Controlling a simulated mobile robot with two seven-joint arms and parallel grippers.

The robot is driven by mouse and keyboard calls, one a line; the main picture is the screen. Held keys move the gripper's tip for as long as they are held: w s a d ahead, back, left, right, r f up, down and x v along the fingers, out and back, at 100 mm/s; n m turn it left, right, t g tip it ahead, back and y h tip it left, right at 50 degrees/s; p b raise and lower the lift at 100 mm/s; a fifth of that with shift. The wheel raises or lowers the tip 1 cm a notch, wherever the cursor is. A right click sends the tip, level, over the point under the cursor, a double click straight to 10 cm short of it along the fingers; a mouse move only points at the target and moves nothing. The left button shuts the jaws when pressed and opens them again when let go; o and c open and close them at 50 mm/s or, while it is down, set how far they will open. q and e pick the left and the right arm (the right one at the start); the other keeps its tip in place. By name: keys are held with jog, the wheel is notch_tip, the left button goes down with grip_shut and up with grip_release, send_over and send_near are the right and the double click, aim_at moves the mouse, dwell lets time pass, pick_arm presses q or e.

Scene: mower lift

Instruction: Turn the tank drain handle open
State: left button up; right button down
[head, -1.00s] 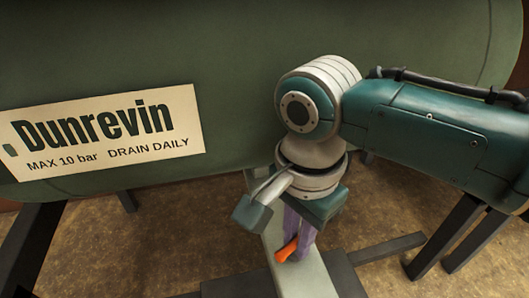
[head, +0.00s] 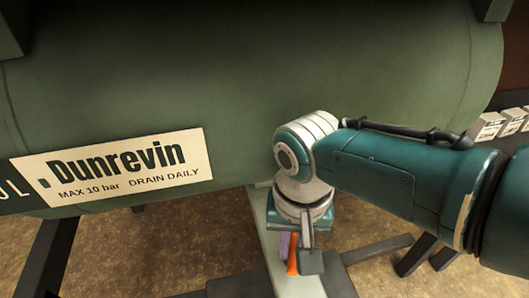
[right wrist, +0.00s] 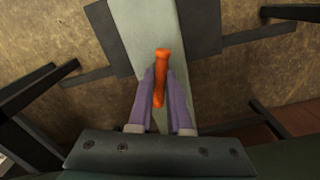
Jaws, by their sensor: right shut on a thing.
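The drain handle (head: 292,262) is a small orange lever below the front underside of the green tank (head: 260,100). In the right wrist view the handle (right wrist: 160,88) runs lengthwise between the purple fingers of my right gripper (right wrist: 161,76), its rounded end sticking out past the fingertips. My right gripper (head: 287,250) points down beside the tank and is shut on the handle. In the head view the wrist hides the handle's upper part and most of the fingers. The valve body is not seen. My left gripper is in neither view.
A pale grey beam (head: 284,272) runs along the floor beneath the gripper. Dark frame legs (head: 50,250) stand below the tank at left and right. A cream label (head: 120,168) is on the tank. Small white boxes (head: 490,126) sit at far right.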

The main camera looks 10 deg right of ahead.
aim_at(292, 249)
jog(key=n, duration=0.4)
jog(key=shift+n, duration=1)
jog(key=c, duration=0.9)
grip_release()
jog(key=shift+r+p, duration=0.1)
jog(key=shift+p, duration=0.25)
notch_tip(292, 249, up, 10)
jog(key=p, duration=0.8)
jog(key=shift+p, duration=0.3)
